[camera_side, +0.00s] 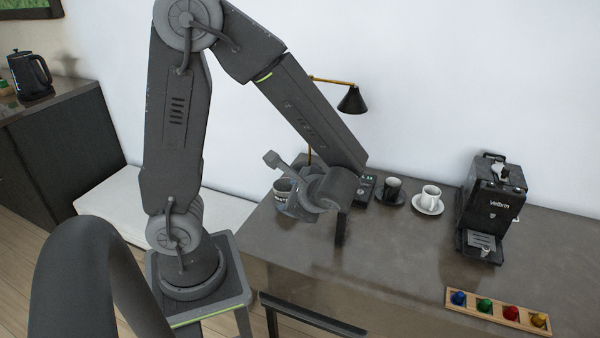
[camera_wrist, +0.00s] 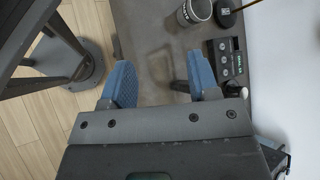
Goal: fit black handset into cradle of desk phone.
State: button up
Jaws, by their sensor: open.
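The desk phone (camera_wrist: 238,62) lies at the right in the wrist view, a dark base with small green lights and round recesses on its left side. No handset shows in these recesses. In the side view the phone (camera_side: 366,186) is partly hidden behind my wrist. My gripper (camera_wrist: 160,84) is open above the front part of the counter, its blue finger pads apart. In the side view my gripper (camera_side: 322,220) hangs left of the phone.
The side view shows a black cup (camera_side: 392,188), a white cup (camera_side: 431,195), a coffee machine (camera_side: 490,205) and a capsule tray (camera_side: 497,311). The counter's middle (camera_side: 400,250) is clear.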

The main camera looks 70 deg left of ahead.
jog(key=s+d+r+n+t+h, duration=0.2)
jog(key=d+r+n+h, duration=0.2)
jog(key=r+h, duration=0.1)
jog(key=shift+d, duration=0.3)
jog(key=shift+o, duration=0.3)
jog(key=d+r+n+t+h, duration=0.3)
jog(key=d+r+t+h, duration=0.1)
jog(key=r, duration=0.3)
jog(key=shift+s+d+r+t+h, duration=0.35)
jog(key=shift+d+t+h, duration=0.1)
jog(key=shift+t, duration=0.25)
jog(key=shift+o, duration=0.8)
jog(key=shift+d+r, duration=0.1)
jog(key=shift+r, duration=0.05)
jog(key=o, duration=0.3)
